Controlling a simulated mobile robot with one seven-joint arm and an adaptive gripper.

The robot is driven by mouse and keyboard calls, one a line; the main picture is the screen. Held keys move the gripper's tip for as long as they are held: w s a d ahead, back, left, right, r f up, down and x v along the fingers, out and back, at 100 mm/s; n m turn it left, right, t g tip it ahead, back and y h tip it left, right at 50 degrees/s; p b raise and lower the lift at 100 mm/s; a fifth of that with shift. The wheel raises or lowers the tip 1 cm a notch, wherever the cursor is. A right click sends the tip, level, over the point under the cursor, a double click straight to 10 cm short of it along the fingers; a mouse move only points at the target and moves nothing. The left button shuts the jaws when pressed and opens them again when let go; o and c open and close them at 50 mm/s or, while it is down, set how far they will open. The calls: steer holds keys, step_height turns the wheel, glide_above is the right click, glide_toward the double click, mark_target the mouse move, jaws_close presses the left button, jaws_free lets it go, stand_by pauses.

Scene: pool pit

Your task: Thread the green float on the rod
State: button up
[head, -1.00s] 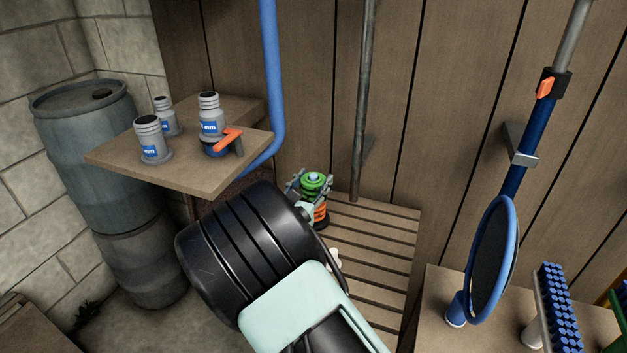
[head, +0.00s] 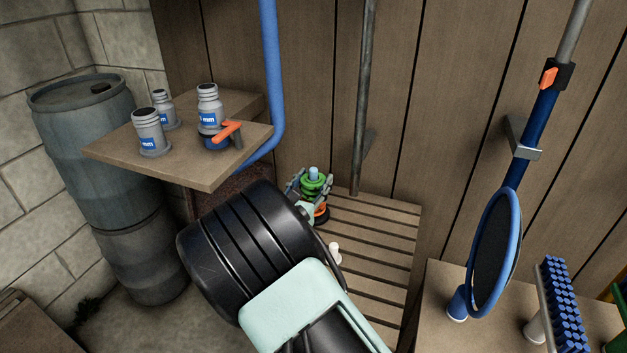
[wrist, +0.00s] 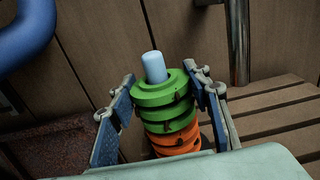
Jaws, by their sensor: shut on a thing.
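The green float (head: 314,188) is a ribbed ring around the pale blue rod (head: 313,173), low by the slatted bench. In the wrist view the rod's rounded tip (wrist: 154,66) sticks up through the middle of the green float (wrist: 163,95). An orange float (wrist: 178,143) is directly below the green one; I cannot tell whether they touch. My gripper (wrist: 163,84) is shut on the green float, one finger on each side. In the head view my gripper (head: 312,184) is partly hidden by my arm, and the rod's base is hidden.
The slatted bench (head: 375,228) has free room to the right. A blue pipe (head: 272,75) and a grey pole (head: 364,90) rise behind.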

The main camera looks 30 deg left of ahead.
stand_by(0.3)
steer(key=o, duration=1.2)
steer(key=shift+o, duration=0.3)
steer(key=o, duration=0.4)
steer(key=shift+o, duration=0.2)
steer(key=s+d+p, duration=0.1)
steer(key=s+p, duration=0.1)
steer(key=s, duration=0.9)
steer(key=shift+d, duration=0.1)
